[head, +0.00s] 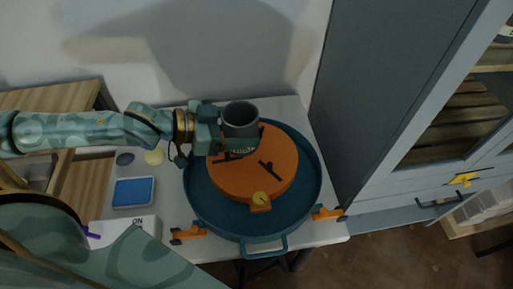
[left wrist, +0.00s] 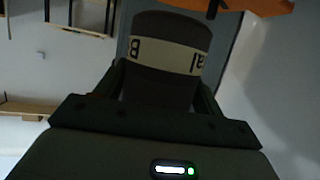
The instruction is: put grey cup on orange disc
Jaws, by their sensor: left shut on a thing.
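The grey cup (head: 240,117) is upright in the head view, over the back part of the orange disc (head: 227,182). My left gripper (head: 238,146) is shut on the cup from the left. In the left wrist view the cup (left wrist: 168,50) sits between the fingers of the gripper (left wrist: 160,85) and shows a pale band with lettering. The orange disc (left wrist: 255,6) shows at the top edge there. I cannot tell whether the cup's base touches the disc. My right gripper is not in view.
The disc lies in a round dark teal tray (head: 309,185) with a handle at the front, on a pale table (head: 170,215). Orange clamps (head: 328,213) sit near its front. A blue pad (head: 133,192) lies left. A grey cabinet (head: 390,110) stands right.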

